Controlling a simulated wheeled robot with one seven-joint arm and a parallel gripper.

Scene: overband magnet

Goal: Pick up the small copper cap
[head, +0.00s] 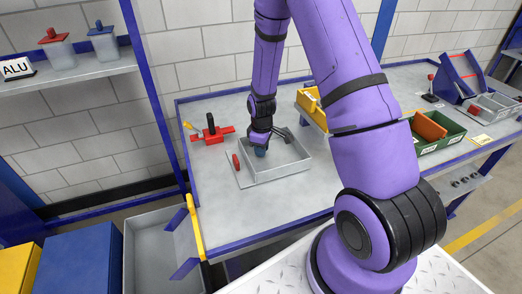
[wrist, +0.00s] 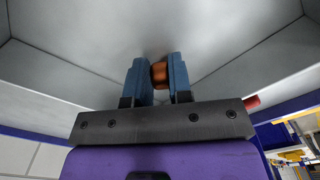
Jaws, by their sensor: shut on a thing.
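In the wrist view the small copper cap (wrist: 159,74) sits between the two blue fingers of my gripper (wrist: 157,76). The fingers are shut on it, and they hide its sides. Behind it is the pale floor of a grey metal tray. In the head view my gripper (head: 261,151) points down inside the shallow grey tray (head: 285,173) on the bench. The cap is hidden there. I cannot tell whether the cap touches the tray floor.
The tray walls stand around my gripper. A red handle (head: 236,162) is at the tray's left side. A red clamp (head: 211,132) stands behind left. A yellow bin (head: 309,104) and a green bin (head: 440,130) are to the right. The bench front (head: 240,215) is clear.

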